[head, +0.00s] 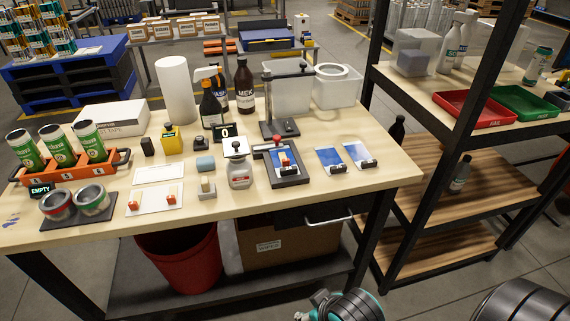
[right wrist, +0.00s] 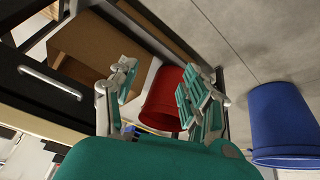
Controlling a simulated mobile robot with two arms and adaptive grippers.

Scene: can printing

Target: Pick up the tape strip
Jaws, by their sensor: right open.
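I cannot pick out the tape strip for certain. Two small pieces with red ends, one at left (head: 134,201) and one at right (head: 171,196), lie on a white card (head: 153,207) at the table's front in the head view. A white box (head: 112,119) with "TAPE" printed on it lies behind them at the left. My right gripper (right wrist: 163,92) is open and empty in the right wrist view, below table height. Part of the same teal arm shows at the bottom of the head view (head: 345,306). My left gripper is out of view.
The worktable (head: 340,190) carries an orange can tray (head: 70,171), two open ink tins (head: 75,202), bottles (head: 244,88), a press stand (head: 279,128) and blue-white cards (head: 345,159). A red bin (head: 182,262) and cardboard box (head: 290,245) sit underneath. A shelf (head: 440,180) stands at right.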

